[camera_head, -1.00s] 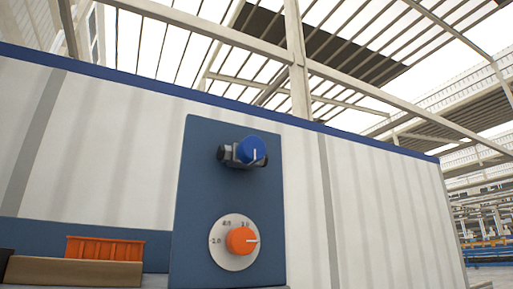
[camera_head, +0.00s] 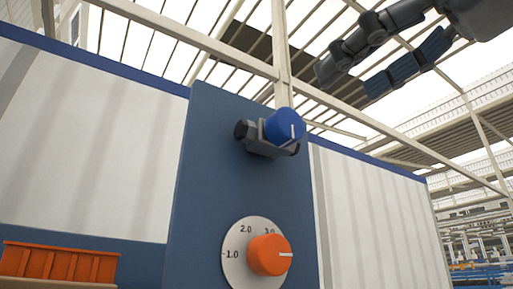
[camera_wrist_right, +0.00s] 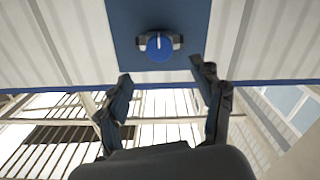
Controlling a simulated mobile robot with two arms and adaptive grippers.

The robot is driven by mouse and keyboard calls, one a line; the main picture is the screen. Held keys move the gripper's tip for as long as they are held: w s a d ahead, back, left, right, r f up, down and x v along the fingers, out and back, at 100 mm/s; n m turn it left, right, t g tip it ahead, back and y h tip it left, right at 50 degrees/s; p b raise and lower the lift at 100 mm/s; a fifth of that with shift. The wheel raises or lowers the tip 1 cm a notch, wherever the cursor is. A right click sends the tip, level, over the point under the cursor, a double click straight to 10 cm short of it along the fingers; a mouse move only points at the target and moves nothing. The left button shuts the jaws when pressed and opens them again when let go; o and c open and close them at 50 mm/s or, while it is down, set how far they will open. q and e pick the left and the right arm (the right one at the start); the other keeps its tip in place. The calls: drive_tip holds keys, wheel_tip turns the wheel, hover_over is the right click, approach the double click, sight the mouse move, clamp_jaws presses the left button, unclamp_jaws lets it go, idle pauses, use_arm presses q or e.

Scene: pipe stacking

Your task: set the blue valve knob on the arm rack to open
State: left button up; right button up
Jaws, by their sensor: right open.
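The blue valve knob (camera_head: 285,128) sits on a grey valve body (camera_head: 262,146) on the upper part of a dark blue panel (camera_head: 215,190). Its white mark points roughly downward in the head view. My right gripper (camera_head: 345,85) is open and empty, up and to the right of the knob and apart from it. In the right wrist view the knob (camera_wrist_right: 159,46) lies ahead, beyond the gap between the two open fingers (camera_wrist_right: 160,85). My left gripper is not in view.
An orange dial (camera_head: 268,255) on a white numbered plate (camera_head: 236,257) sits on the panel below the knob. An orange crate (camera_head: 60,264) stands at the lower left. A white wall (camera_head: 90,140) with a blue top edge runs behind.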

sight(292, 122)
drive_tip(key=p+x, duration=0.1)
drive_tip(key=x, duration=0.1)
drive_tip(key=p+x, duration=0.1)
drive_tip(key=x, duration=0.1)
drive_tip(key=p+x, duration=0.1)
drive_tip(key=x, duration=0.2)
drive_tip(key=shift+w+r, duration=0.1)
drive_tip(key=shift+r, duration=0.2)
drive_tip(key=p+x, duration=0.1)
drive_tip(key=x, duration=0.2)
drive_tip(key=shift+w+a+p, duration=0.1)
drive_tip(key=shift+w+p, duration=0.05)
drive_tip(key=shift+p, duration=0.2)
drive_tip(key=shift+w+a+f, duration=0.1)
drive_tip(key=shift+w+a, duration=0.1)
drive_tip(key=shift+w, duration=0.05)
drive_tip(key=shift+c, duration=0.2)
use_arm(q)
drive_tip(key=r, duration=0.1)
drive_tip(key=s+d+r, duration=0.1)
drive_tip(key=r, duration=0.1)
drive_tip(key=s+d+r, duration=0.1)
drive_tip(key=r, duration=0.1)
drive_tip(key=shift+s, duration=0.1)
use_arm(e)
drive_tip(key=c, duration=1.1)
